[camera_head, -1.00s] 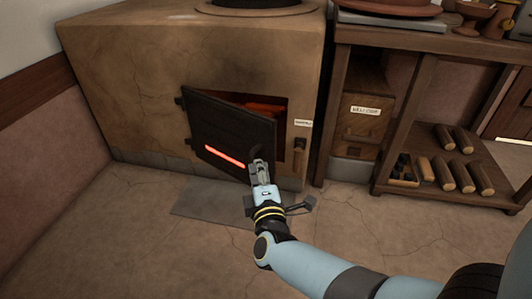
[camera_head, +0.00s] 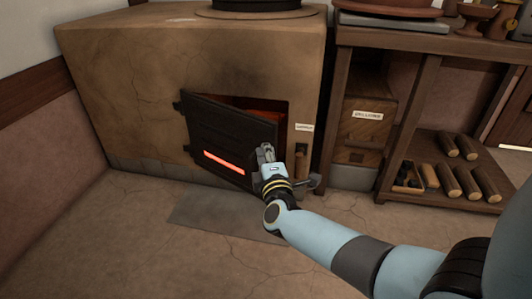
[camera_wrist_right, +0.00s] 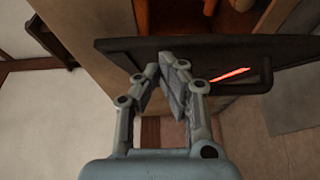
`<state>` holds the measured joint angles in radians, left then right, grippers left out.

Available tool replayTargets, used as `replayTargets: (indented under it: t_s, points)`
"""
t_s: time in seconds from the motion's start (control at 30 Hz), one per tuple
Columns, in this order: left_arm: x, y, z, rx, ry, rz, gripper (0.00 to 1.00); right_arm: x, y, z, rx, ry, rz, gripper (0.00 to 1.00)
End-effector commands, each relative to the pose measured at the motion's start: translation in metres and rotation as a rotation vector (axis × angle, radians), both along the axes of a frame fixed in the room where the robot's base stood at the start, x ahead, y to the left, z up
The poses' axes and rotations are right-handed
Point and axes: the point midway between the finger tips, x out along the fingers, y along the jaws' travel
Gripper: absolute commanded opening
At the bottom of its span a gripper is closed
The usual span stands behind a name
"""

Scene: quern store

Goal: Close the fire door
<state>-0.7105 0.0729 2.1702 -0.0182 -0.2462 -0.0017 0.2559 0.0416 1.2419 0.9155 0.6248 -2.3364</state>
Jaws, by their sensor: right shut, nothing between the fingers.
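The fire door (camera_head: 222,135) is a dark metal panel with a glowing orange slot, hinged at its left on the tan oven (camera_head: 130,90). It stands ajar, and the glowing opening (camera_head: 265,108) shows above and behind it. My right gripper (camera_head: 266,150) is shut and empty at the door's free right edge, on the outer side. In the right wrist view the fingers (camera_wrist_right: 162,65) are close in front of the door (camera_wrist_right: 190,46); I cannot tell whether they touch it. The gripper hides part of the door's edge. My left gripper is not in view.
A latch-like piece (camera_head: 301,160) is on the oven front, right of the opening, below a small label. A wooden shelf (camera_head: 420,90) with several logs (camera_head: 455,178) stands at the right. A grey floor plate (camera_head: 215,214) lies below the door. The floor at left is clear.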

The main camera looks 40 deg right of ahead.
Motion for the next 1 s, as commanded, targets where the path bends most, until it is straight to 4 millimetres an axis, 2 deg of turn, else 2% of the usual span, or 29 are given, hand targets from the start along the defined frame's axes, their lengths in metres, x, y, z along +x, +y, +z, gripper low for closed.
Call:
replayTargets:
  t_s: [0.13, 0.23, 0.47, 0.6, 0.7, 0.83, 1.0]
  points:
    - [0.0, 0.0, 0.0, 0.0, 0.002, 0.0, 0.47, 0.0, -0.002, 0.0, -0.001, 0.0, 0.005, 0.0]
    - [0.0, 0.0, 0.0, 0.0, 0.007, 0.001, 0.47, 0.004, -0.016, 0.001, -0.009, -0.003, 0.039, 0.0]
    - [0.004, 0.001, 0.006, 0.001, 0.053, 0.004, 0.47, 0.026, -0.077, 0.003, -0.007, -0.001, 0.109, 0.0]
    - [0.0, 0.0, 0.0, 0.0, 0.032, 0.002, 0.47, 0.043, -0.113, -0.001, -0.004, 0.001, 0.108, 0.0]
    - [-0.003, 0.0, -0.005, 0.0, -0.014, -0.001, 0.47, 0.054, -0.131, -0.003, -0.003, 0.003, 0.108, 0.0]
    - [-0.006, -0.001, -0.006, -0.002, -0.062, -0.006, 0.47, 0.062, -0.143, -0.003, 0.0, 0.002, 0.108, 0.0]
    - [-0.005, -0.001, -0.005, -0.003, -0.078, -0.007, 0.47, 0.065, -0.147, 0.0, 0.0, -0.001, 0.107, 0.0]
